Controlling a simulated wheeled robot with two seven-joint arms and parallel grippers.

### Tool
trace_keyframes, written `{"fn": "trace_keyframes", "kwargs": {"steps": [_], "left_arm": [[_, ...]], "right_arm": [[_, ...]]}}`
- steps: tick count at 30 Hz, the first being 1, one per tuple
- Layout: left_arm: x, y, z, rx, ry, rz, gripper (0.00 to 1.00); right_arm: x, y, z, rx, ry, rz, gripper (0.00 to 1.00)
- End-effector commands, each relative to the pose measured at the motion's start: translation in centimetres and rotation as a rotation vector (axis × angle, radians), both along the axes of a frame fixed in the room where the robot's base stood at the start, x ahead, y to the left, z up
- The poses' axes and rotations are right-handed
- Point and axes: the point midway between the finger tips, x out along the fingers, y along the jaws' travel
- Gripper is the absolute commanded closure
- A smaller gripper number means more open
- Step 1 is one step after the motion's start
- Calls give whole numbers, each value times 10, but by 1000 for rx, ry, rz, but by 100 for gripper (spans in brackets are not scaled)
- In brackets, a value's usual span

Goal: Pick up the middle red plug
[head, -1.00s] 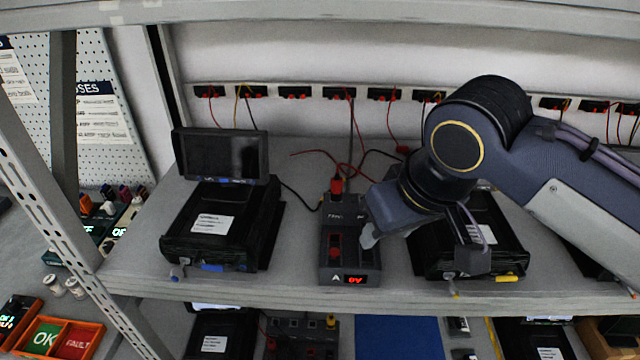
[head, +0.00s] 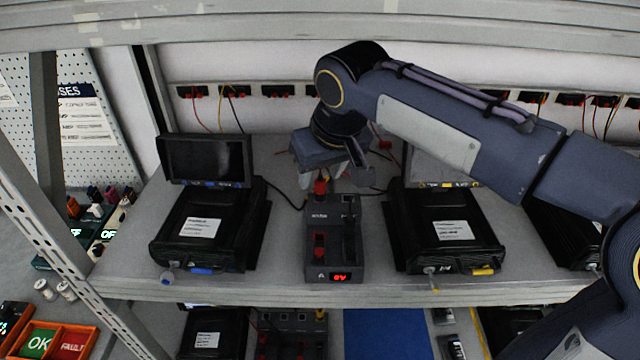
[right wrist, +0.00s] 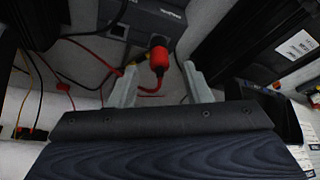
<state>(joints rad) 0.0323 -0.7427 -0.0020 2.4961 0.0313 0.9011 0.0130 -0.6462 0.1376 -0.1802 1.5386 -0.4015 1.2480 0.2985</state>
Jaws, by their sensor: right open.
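A red plug (head: 320,187) stands at the back end of the dark grey power unit (head: 350,262) on the middle shelf. In the right wrist view the red plug (right wrist: 158,58) shows between the fingertips with a gap on each side. Its red lead curves away below it. My right gripper (head: 321,178) is open at the back of the unit, with its fingers pointing down around the plug. A second red plug piece (head: 319,245) sits nearer the front of the unit, by the lit red display. I cannot tell which is the middle one. My left gripper is not in view.
Black devices with screens stand to the left (head: 205,225) and right (head: 450,230) of the unit. Loose leads lie on the shelf behind it. A row of sockets (head: 275,91) runs along the back wall. A shelf beam (head: 320,30) crosses above.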

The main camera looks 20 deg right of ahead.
Motion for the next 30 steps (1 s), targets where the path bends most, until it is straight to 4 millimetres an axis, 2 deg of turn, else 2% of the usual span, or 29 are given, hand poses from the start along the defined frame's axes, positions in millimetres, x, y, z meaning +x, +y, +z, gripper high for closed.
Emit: {"fn": "trace_keyframes", "kwargs": {"steps": [1,4,13,23,30], "left_arm": [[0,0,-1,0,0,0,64],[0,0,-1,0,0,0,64],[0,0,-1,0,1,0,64],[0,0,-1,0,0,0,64],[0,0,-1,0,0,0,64]], "right_arm": [[1,0,-11,-3,7,1,56],[5,1,-21,-1,5,1,56],[7,1,-26,0,3,0,56],[7,1,-25,0,3,1,96],[7,1,-25,1,2,0,97]]}}
